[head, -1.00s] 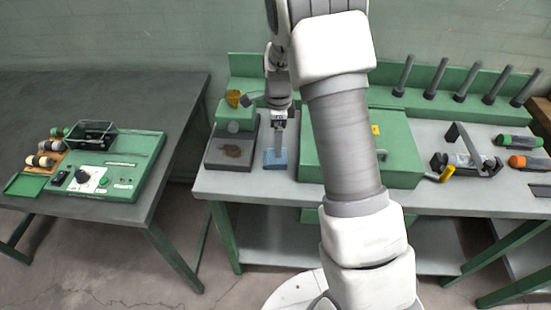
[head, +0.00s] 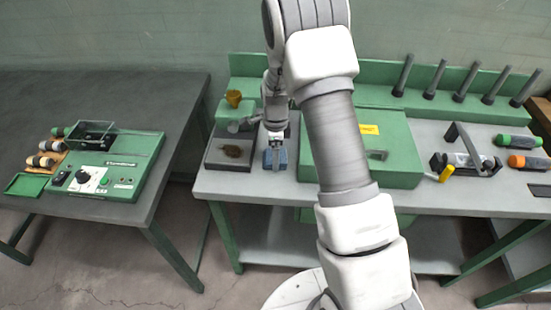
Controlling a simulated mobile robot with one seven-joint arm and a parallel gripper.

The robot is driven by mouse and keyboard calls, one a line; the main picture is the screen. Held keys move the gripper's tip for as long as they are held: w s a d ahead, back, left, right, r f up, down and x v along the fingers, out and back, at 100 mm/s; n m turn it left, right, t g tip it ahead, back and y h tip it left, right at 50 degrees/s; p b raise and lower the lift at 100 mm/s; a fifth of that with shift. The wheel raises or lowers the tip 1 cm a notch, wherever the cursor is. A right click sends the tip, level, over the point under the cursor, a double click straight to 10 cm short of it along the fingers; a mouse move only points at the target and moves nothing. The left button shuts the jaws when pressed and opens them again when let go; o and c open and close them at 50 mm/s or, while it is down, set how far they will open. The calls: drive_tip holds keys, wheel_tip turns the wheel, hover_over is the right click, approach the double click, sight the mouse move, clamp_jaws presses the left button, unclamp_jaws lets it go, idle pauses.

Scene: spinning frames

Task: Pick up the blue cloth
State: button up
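The blue cloth (head: 281,163) is a small folded-looking patch on the grey bench, between a dark tray and the green box. My gripper (head: 276,158) points down at the cloth, its fingers overlapping it in the picture. The fingers look to be at or very near the cloth. They are too small here to tell whether they are open or shut on it, and the gripper hides part of the cloth.
The large green box (head: 398,150) stands close on the right, partly behind my arm. A green panel (head: 125,172) lies on the separate left table.

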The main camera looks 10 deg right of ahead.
drive_tip(key=c, duration=0.7)
drive_tip(key=shift+r, duration=0.1)
wheel_tip(320, 180, up, 10)
drive_tip(key=shift+f, duration=0.1)
drive_tip(key=o, duration=0.6)
drive_tip(key=c, duration=0.5)
drive_tip(key=shift+o, duration=0.2)
